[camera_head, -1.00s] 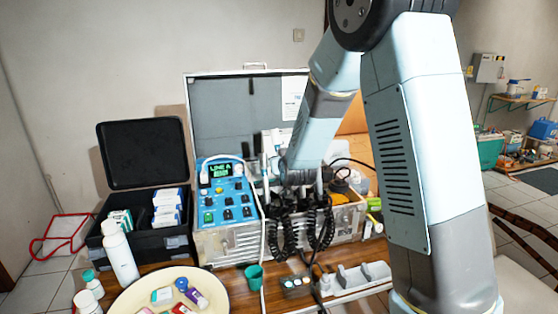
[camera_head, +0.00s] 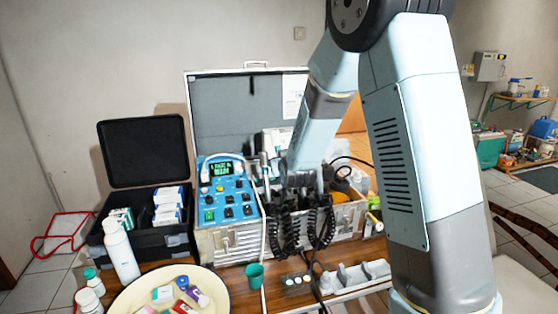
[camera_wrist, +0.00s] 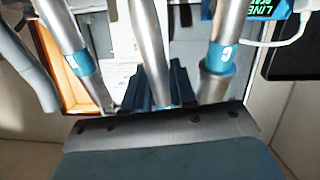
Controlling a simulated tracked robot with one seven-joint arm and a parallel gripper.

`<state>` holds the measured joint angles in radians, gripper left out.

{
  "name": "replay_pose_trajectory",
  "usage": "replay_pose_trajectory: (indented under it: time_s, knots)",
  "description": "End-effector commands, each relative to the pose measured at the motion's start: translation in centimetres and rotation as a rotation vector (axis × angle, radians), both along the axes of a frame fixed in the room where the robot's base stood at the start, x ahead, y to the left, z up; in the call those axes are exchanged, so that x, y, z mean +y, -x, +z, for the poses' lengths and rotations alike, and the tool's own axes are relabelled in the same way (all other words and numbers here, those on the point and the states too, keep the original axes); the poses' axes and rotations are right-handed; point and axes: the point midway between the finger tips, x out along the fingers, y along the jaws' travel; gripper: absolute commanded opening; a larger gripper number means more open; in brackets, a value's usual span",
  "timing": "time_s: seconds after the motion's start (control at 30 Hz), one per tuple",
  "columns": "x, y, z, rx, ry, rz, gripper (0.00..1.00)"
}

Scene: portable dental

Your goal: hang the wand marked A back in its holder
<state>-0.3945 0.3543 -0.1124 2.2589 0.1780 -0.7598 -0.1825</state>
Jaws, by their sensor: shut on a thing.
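My gripper (camera_wrist: 157,92) is shut on a silver wand (camera_wrist: 147,40), which stands between its dark fingers in the middle of the wrist view. No letter shows on this wand; any band is hidden. To the right stands a silver wand with a blue band marked C (camera_wrist: 217,58). To the left is another banded wand (camera_wrist: 78,63), its letter hard to read. In the head view my gripper (camera_head: 301,180) is low over the case's row of wands, above the black coiled cords. The holder under the held wand is hidden, so I cannot tell whether it is seated.
The blue control panel (camera_head: 228,197) with a lit display is left of my gripper. Black coiled cords (camera_head: 287,228) hang at the case front. A green cup (camera_head: 254,275), a cream basin (camera_head: 130,300) and a grey tray (camera_head: 355,277) crowd the table in front.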

Motion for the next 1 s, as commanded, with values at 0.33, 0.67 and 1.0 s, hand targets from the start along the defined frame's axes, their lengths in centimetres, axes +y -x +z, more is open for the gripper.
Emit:
replay_pose_trajectory:
  time_s: [0.33, 0.67, 1.0]
  knots:
    - [0.0, 0.5, -1.4, 0.002, 0.001, 0.001, 0.00]
    - [-0.1, 1.0, -2.6, 0.001, 0.001, 0.001, 0.00]
    - [-0.1, 1.2, -3.2, 0.000, 0.001, 0.001, 0.00]
